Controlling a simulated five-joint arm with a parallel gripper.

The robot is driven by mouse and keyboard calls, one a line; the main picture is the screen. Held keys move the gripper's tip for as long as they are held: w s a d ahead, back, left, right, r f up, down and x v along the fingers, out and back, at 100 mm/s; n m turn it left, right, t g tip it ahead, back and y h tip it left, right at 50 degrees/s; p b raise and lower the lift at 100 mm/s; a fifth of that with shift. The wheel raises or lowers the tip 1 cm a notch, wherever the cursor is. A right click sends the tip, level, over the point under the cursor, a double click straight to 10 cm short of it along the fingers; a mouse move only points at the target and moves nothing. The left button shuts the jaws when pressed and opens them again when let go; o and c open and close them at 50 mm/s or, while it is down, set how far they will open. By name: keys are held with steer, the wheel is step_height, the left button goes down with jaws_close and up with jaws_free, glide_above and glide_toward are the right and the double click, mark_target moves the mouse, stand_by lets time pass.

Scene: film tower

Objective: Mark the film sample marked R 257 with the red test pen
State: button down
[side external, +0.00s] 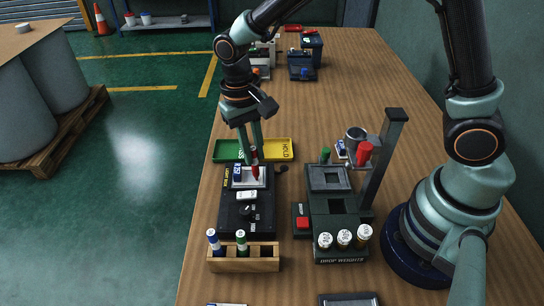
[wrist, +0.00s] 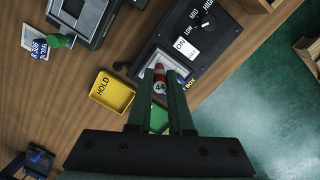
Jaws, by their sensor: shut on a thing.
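My gripper (side external: 255,160) is shut on the red test pen (side external: 255,172) and holds it upright over the lit window (side external: 262,184) of the black light box (side external: 237,215). In the wrist view the red pen (wrist: 159,73) sits between the fingers, its pale end marked 44. A blue-labelled film sample (side external: 237,173) lies at the window's left side; its marking is too small to read. I cannot tell whether the pen's lower end touches anything. The fingers and pen hide much of the window in the wrist view.
A wooden block (side external: 244,261) holds a blue pen and a green pen; its right slot is empty. Green and yellow HOLD (side external: 284,149) trays lie behind the light box. A drop-weight tester (side external: 335,215) with a tall post stands at right. Another blue-labelled card (wrist: 40,47) lies beside it.

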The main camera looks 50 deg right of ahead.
steer(key=shift+r, duration=0.15)
steer(key=shift+r, duration=3.4)
